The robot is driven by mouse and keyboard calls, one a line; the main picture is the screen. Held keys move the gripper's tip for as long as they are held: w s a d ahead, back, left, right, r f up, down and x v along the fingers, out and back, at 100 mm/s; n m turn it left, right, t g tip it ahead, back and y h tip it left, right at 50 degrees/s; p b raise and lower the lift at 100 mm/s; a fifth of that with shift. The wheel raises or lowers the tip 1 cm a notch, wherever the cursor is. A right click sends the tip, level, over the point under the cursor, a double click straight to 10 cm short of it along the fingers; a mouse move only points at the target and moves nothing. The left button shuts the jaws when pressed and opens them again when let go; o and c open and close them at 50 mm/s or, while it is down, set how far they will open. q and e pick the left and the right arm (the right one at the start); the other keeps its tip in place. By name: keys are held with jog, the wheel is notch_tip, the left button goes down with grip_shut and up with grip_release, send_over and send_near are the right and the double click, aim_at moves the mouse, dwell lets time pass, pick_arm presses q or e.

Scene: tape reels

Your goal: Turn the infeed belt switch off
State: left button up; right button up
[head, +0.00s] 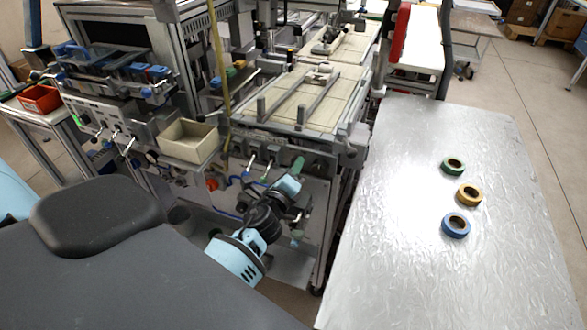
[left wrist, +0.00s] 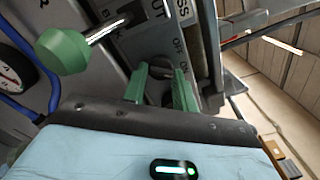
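The switch is a dark rotary knob (left wrist: 158,88) on a grey panel, seen in the left wrist view beside printed "ON" lettering. Part of it is hidden behind the gripper. My left gripper (left wrist: 160,95) has its two green fingers apart, one on each side of the knob. I cannot tell whether either finger touches it. In the head view, my left gripper (head: 297,168) is at the machine's front panel below the belt, and it hides the switch there. The knob's exact setting is hard to read. My right gripper is not in view.
A green-knobbed lever (left wrist: 62,50) sticks out left of the switch, near a round gauge (left wrist: 14,76) and a blue hose. A beige bin (head: 189,142) hangs left.

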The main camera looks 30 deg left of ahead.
pick_arm(q)
jog(key=shift+c, duration=0.9)
jog(key=shift+n, duration=0.4)
jog(key=shift+r+n, duration=0.2)
jog(key=shift+n, duration=6.3)
jog(key=o, duration=1)
jog(key=shift+c, duration=0.2)
